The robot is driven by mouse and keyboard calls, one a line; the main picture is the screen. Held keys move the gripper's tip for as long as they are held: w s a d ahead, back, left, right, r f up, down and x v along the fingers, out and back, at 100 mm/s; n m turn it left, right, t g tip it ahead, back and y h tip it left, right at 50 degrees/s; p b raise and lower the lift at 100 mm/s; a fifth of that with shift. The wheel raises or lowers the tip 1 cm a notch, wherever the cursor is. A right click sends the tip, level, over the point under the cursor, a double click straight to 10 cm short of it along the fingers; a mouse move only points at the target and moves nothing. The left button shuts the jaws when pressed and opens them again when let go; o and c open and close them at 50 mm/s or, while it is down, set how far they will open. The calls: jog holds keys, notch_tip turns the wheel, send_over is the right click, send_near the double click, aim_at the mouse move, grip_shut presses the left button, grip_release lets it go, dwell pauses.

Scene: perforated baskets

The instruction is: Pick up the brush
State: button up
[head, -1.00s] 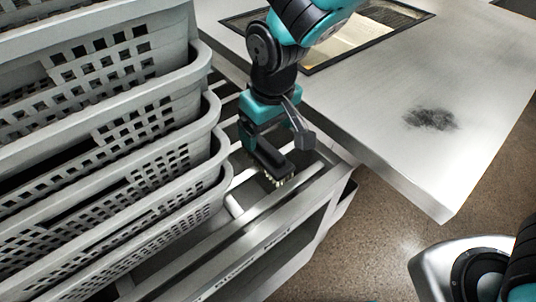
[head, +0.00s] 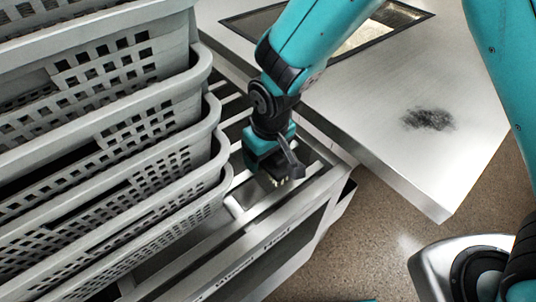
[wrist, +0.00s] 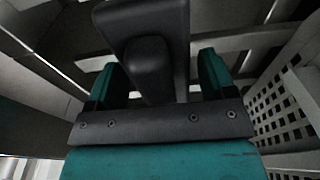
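The brush is a dark block with pale bristles; in the head view only a little of its bristled end (head: 283,184) shows below my gripper (head: 272,172). It rests on the slatted grey rack (head: 318,178). The rest of it is hidden behind my gripper there. In the wrist view the brush's black body (wrist: 150,65) lies between the two teal fingers of my gripper (wrist: 160,75). The fingers are spread on either side of it, with a visible gap at the right finger. My gripper is open around the brush.
Stacked grey perforated baskets (head: 110,150) stand close on the left of the brush; one also shows at the right of the wrist view (wrist: 285,105). A metal table (head: 380,140) with a dark smudge lies to the right. The brown floor (head: 370,240) is below.

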jog(key=c, duration=0.8)
jog(key=shift+r, duration=0.15)
notch_tip(320, 180, up, 20)
jog(key=shift+f, duration=0.1)
